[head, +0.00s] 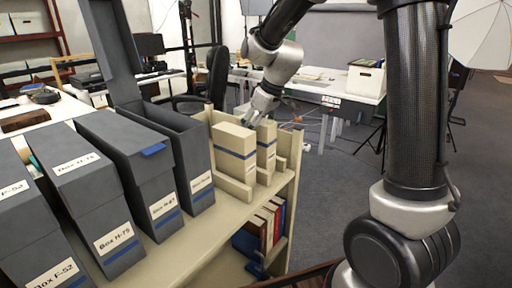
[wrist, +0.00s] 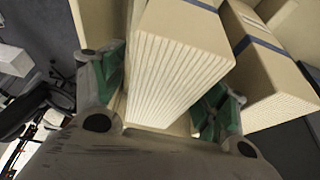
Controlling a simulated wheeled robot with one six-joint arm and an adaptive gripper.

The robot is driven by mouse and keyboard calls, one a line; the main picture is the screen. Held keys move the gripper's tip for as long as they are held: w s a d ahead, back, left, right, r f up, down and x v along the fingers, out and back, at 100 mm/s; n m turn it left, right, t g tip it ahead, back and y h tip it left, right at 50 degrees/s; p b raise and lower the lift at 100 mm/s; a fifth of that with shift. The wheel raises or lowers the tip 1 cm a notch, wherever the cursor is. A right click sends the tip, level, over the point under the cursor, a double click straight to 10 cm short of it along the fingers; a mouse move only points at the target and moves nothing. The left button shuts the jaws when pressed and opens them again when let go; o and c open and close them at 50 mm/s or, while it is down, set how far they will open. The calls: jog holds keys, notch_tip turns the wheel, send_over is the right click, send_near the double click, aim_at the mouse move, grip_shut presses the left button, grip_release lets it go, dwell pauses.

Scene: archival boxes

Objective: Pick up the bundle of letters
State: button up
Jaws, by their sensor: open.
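Two cream bundles of letters with blue bands stand upright in the wooden rack on top of the shelf in the head view, a left one (head: 233,158) and a right one (head: 267,143). My gripper (head: 257,116) is at their tops, pointing down from behind. In the wrist view one bundle (wrist: 175,60) lies between the open fingers (wrist: 162,95), with green pads on either side and its striped paper edges showing. The other bundle (wrist: 268,65) is beyond the right finger. I cannot tell which bundle is between the fingers, or whether the pads touch it.
Several grey archival boxes (head: 127,160) stand in a row left of the rack, the rightmost (head: 188,150) with its lid raised. Books (head: 267,222) fill the lower shelf. A white table (head: 340,90) and a black chair (head: 217,75) are behind.

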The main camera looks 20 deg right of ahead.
jog(key=shift+f, duration=0.25)
dwell(0.6)
grip_shut()
dwell(0.3)
